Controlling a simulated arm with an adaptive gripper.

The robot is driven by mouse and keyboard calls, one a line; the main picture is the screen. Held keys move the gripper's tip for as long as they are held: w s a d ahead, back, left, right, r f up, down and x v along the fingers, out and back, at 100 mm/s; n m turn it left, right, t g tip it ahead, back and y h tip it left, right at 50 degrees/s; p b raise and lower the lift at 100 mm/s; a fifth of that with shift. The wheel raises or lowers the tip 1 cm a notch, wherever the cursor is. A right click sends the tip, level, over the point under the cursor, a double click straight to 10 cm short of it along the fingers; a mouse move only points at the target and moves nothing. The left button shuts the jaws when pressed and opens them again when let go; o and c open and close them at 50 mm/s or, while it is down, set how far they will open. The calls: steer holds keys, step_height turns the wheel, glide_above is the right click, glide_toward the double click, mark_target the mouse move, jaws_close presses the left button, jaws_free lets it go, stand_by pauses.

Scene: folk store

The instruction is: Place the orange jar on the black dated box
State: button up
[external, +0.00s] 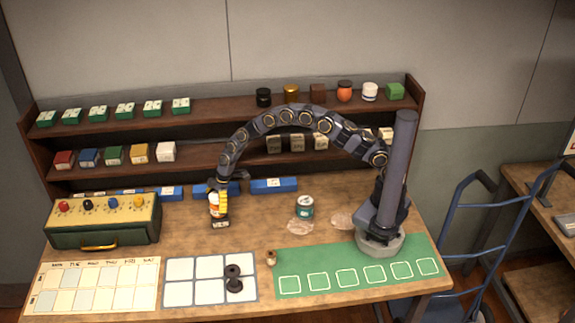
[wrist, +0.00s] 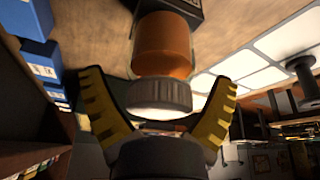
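The orange jar (wrist: 163,45) with a ribbed pale lid (wrist: 160,98) is between my gripper's (wrist: 165,115) yellow fingers in the wrist view. There are gaps between the fingers and the lid, so the gripper is open around it. A black box (wrist: 180,8) is at the jar's far end, and the jar appears to stand on it. In the external view the black dated box (external: 220,224) is on the table with the jar (external: 213,207) just above it, partly hidden by my gripper (external: 220,200). Exact contact is hard to see.
Blue boxes (external: 273,185) line the back of the table below the shelves (external: 215,110). A green case with knobs (external: 103,220) stands left. A teal jar (external: 304,207) is to the right.

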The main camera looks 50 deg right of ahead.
stand_by(0.3)
steer(key=v, duration=1.2)
steer(key=shift+r, duration=0.2)
steer(key=s+d+r+m+g, duration=0.1)
steer(key=s+d+r+m, duration=0.2)
steer(key=s+d+r, duration=0.4)
steer(key=s+d+r+m+g+h, duration=0.1)
steer(key=s+d+m, duration=0.4)
steer(key=s, duration=0.9)
steer(key=s+d+r+m+g+h, duration=0.1)
steer(key=s+d+m, duration=0.4)
steer(key=s+d, duration=0.6)
steer(key=s+r+h, duration=0.1)
steer(key=s+h, duration=0.1)
steer(key=s, duration=0.1)
steer(key=shift+s+r+m+g, duration=0.25)
steer(key=shift+r+m+g, duration=0.05)
steer(key=shift+r, duration=0.1)
